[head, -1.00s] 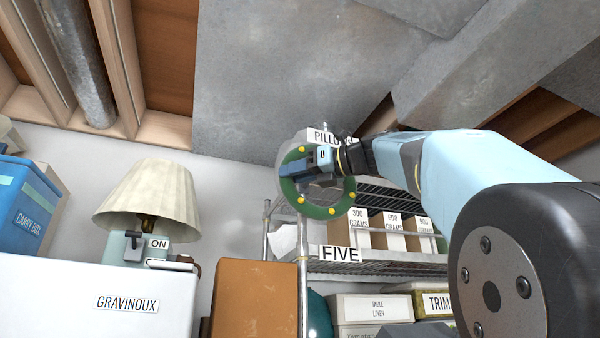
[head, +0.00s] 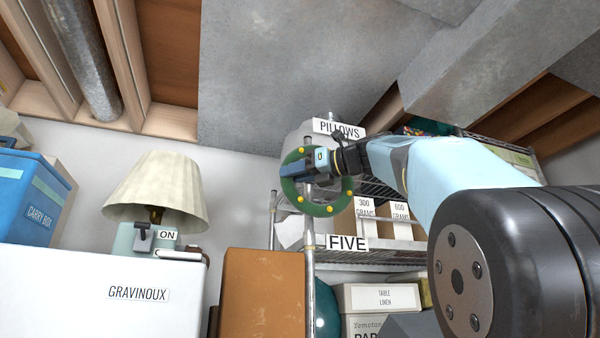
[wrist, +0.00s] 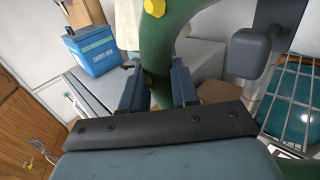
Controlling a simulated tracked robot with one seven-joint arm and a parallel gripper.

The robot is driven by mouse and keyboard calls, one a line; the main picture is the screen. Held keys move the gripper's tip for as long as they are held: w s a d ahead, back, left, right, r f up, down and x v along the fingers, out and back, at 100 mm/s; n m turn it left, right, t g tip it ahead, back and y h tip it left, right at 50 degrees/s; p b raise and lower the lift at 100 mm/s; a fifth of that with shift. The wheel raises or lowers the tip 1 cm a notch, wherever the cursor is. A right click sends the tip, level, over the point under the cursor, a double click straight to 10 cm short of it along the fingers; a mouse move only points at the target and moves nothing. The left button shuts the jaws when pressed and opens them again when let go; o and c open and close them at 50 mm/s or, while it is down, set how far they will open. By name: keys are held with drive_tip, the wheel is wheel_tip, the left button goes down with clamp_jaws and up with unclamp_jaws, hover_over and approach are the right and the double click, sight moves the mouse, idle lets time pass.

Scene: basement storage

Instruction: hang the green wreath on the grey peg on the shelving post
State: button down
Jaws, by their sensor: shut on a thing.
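The green wreath (head: 318,210) is a ring with yellow dots, held upright in front of the shelving post (head: 309,262). My gripper (head: 290,178) is shut on the wreath's tube; in the wrist view the tube (wrist: 172,45) passes between the two fingers (wrist: 158,88). A grey, round-ended piece that looks like the peg (wrist: 249,55) shows right of the tube in the wrist view, by a grey upright. I cannot tell whether it is inside the ring. In the head view the peg is not distinguishable behind the wreath and gripper.
The wire shelving holds a box of table linen (head: 385,297) and gram-marked boxes (head: 365,225). Left of it are an orange-brown box (head: 263,292), a lamp (head: 160,190), a white cabinet (head: 100,295) and a blue carry box (head: 30,200). A grey duct (head: 290,80) hangs above.

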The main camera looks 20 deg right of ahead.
drive_tip(key=shift+w+f, duration=0.2)
drive_tip(key=shift+w, duration=0.2)
drive_tip(key=shift+w+f, duration=0.45)
drive_tip(key=shift+f, duration=0.2)
